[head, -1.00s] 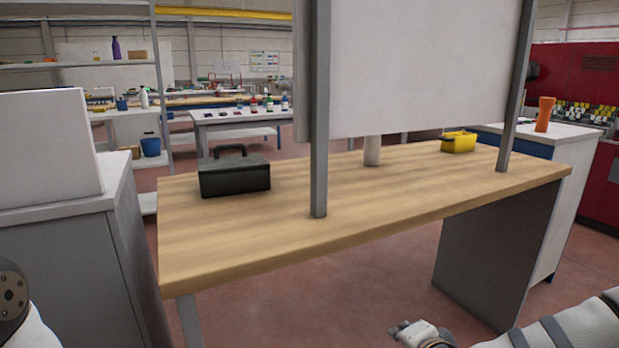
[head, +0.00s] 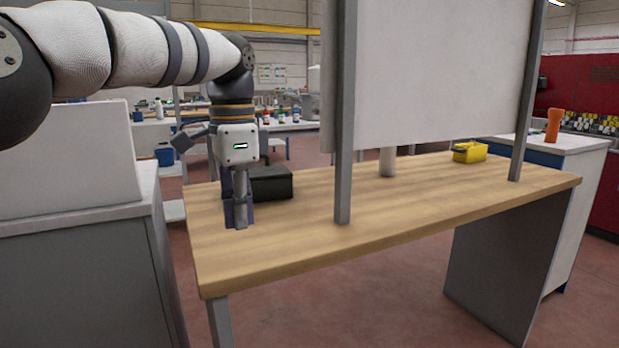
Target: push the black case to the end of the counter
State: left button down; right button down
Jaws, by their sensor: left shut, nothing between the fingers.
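The black case (head: 274,184) rests on the left part of the wooden counter (head: 300,228). Its left side and its handle are hidden behind my left arm and gripper. My left gripper (head: 237,224) points down over the counter's left end, at the left of the case and a little nearer to me. Its fingers are shut and empty. I cannot tell whether they touch the case. The counter runs away to the right, to its far right end. My right gripper is not in view.
A grey post (head: 344,130) and a white panel (head: 430,75) rise from the counter, right of the case. Bare wood lies between the case and the first post.

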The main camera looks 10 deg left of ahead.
aim_at(266, 191)
jog(key=i, duration=1.7)
